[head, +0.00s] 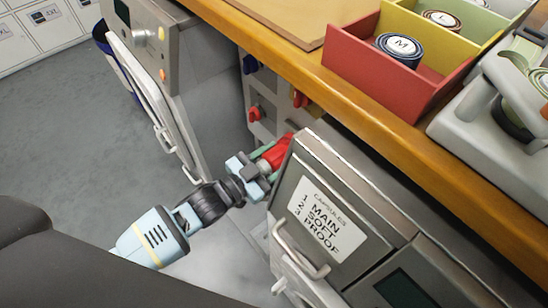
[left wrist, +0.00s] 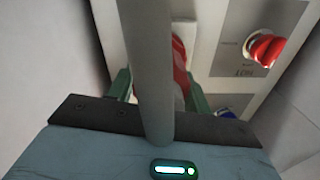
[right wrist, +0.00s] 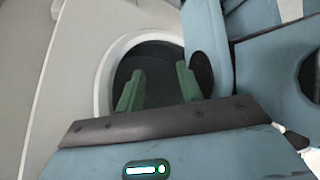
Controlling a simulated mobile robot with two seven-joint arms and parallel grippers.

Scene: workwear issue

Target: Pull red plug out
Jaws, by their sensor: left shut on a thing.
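The red plug (head: 276,154) is at the wall panel in the gap between two grey machines. My left gripper (head: 264,161) is shut on it, with green fingers on either side. In the left wrist view the red plug (left wrist: 180,62) shows between the fingers, partly hidden by a grey bar. Whether it is seated in its socket cannot be seen. My right gripper (right wrist: 157,88) is open and empty, in front of a dark round opening with a pale rim.
A red knob (head: 256,113), a blue part (head: 249,65) and a red-yellow part (head: 300,98) sit on the panel. The labelled machine (head: 334,215) is close on the right, another machine (head: 185,75) on the left. A wooden counter (head: 300,52) with a sorting box (head: 395,85) overhangs the panel.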

